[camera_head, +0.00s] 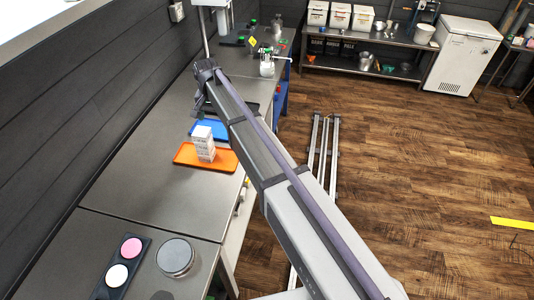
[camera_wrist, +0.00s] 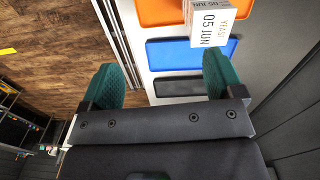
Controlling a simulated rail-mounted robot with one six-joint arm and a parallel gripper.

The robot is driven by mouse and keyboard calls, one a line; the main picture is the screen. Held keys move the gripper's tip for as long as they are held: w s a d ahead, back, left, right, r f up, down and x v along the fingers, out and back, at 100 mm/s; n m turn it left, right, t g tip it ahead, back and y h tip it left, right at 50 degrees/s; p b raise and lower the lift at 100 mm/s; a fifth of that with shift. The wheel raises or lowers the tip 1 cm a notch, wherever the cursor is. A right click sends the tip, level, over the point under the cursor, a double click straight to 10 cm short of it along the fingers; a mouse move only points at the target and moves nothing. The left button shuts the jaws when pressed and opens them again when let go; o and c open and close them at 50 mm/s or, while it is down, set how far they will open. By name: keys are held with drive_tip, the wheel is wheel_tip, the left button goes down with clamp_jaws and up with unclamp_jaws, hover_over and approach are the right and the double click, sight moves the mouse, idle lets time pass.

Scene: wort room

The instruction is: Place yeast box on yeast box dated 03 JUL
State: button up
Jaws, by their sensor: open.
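A short stack of white yeast boxes (camera_head: 204,143) stands on an orange tray (camera_head: 183,154) on the steel counter. In the wrist view the upper box (camera_wrist: 211,25) shows a label reading "YEAST 05 JUN"; a similar date shows partly beside it. I cannot read 03 JUL on any box. My gripper (camera_wrist: 160,82) has two green fingers spread wide apart with nothing between them. It is apart from the stack, which lies beyond the fingers at the top of the wrist view.
A blue tray (camera_wrist: 191,53) lies beside the orange one, then a dark tray (camera_wrist: 187,86). Nearer on the counter are a round metal-lidded container (camera_head: 175,256) and a dark holder with pink and white discs (camera_head: 131,248). The counter between is clear. Equipment stands at the far end.

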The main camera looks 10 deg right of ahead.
drive_tip(key=s+d+n, duration=0.1)
drive_tip(key=s+d, duration=0.5)
drive_tip(key=s, duration=0.4)
drive_tip(key=s+d+n, duration=0.2)
drive_tip(key=s+d, duration=0.4)
drive_tip(key=s, duration=0.5)
drive_tip(key=s+d+n, duration=0.1)
drive_tip(key=s+d, duration=0.5)
drive_tip(key=s, duration=0.4)
wheel_tip(320, 180, down, 12)
drive_tip(key=b, duration=1.2)
drive_tip(key=shift+w+a+r, duration=0.15)
drive_tip(key=shift+w, duration=0.15)
